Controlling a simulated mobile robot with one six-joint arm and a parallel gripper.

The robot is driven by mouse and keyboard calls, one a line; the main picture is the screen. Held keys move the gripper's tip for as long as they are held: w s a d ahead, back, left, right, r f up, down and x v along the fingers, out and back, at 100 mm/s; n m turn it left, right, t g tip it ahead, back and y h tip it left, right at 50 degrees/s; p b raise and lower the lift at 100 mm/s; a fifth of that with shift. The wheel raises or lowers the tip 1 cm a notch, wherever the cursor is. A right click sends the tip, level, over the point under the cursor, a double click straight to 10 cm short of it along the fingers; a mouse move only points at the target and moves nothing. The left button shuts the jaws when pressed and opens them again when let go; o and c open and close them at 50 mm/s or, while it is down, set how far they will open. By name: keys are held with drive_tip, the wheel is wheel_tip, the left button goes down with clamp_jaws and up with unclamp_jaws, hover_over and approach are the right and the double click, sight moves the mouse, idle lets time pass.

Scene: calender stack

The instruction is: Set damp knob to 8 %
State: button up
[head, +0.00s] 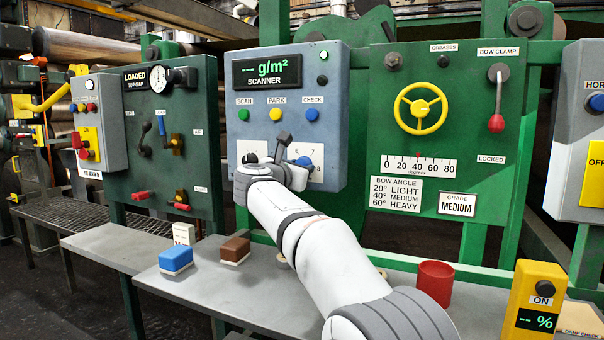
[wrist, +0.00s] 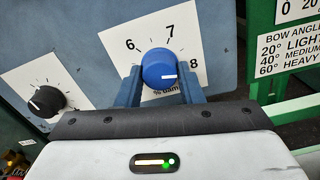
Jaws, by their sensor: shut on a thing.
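The damp knob (wrist: 158,64) is blue and round, on a white dial plate (wrist: 115,50) printed 6, 7 and 8, with a partly hidden "% dam" label below. Its white mark sits low on its face and runs toward the right, roughly to the 8 side. My gripper (wrist: 161,84) is shut on the knob, one finger on each side. In the head view the blue knob (head: 304,161) shows just beyond my gripper (head: 285,150), and my wrist hides part of the dial.
A black knob (wrist: 46,101) with its own dial sits left of the blue one. The scanner display (head: 267,68) reads "--- g/m²". A yellow handheld meter (head: 536,295) reads "-- %". Blocks and a red cup (head: 434,283) stand on the shelf below.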

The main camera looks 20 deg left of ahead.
drive_tip(key=shift+f+m, duration=0.25)
drive_tip(key=shift+m, duration=0.15)
drive_tip(key=o, duration=0.8)
drive_tip(key=shift+o, duration=0.8)
drive_tip(key=shift+r, duration=0.15)
drive_tip(key=s, duration=0.7)
drive_tip(key=shift+s+a, duration=0.35)
